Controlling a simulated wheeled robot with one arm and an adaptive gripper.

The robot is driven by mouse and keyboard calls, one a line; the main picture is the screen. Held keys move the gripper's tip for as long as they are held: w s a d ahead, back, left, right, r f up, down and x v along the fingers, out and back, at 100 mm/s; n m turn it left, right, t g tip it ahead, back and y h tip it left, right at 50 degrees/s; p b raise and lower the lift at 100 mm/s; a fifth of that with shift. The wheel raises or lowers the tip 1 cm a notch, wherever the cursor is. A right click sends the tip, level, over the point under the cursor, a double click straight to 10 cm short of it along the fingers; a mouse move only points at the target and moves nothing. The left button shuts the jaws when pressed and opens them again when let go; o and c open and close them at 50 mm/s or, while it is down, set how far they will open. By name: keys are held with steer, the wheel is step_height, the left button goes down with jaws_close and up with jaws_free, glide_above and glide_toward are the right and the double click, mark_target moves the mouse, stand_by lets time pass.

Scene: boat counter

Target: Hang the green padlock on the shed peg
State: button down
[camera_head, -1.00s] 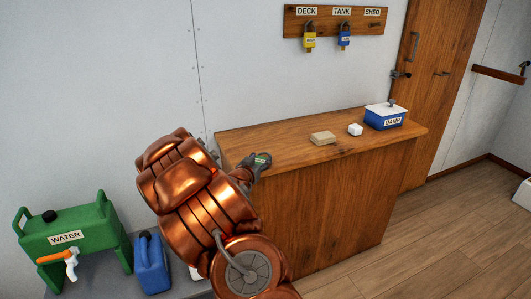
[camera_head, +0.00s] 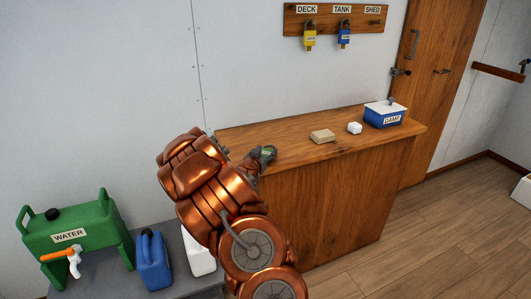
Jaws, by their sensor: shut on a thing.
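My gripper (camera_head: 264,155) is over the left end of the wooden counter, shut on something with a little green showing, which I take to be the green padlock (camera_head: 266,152). Most of it is hidden by the fingers, and its shackle cannot be made out. The peg board (camera_head: 330,26) is on the wall above the counter, up and to the right of my gripper. Its SHED label (camera_head: 373,10) is at the right end, with no padlock below it. A yellow padlock (camera_head: 310,41) hangs under DECK and a blue padlock (camera_head: 344,41) under TANK.
On the counter (camera_head: 290,150) are a tan block (camera_head: 322,136), a small white block (camera_head: 354,128) and a blue DAMP box (camera_head: 384,117) with a white lid. A green WATER can (camera_head: 60,215) and a blue jug (camera_head: 152,262) stand at lower left. The wall below the board is clear.

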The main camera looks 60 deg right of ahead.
steer(key=shift+f, duration=0.2)
steer(key=shift+c, duration=2.1)
jaws_free()
steer(key=shift+r, duration=0.15)
steer(key=b+v, duration=0.1)
steer(key=v, duration=1.1)
steer(key=shift+b, duration=0.35)
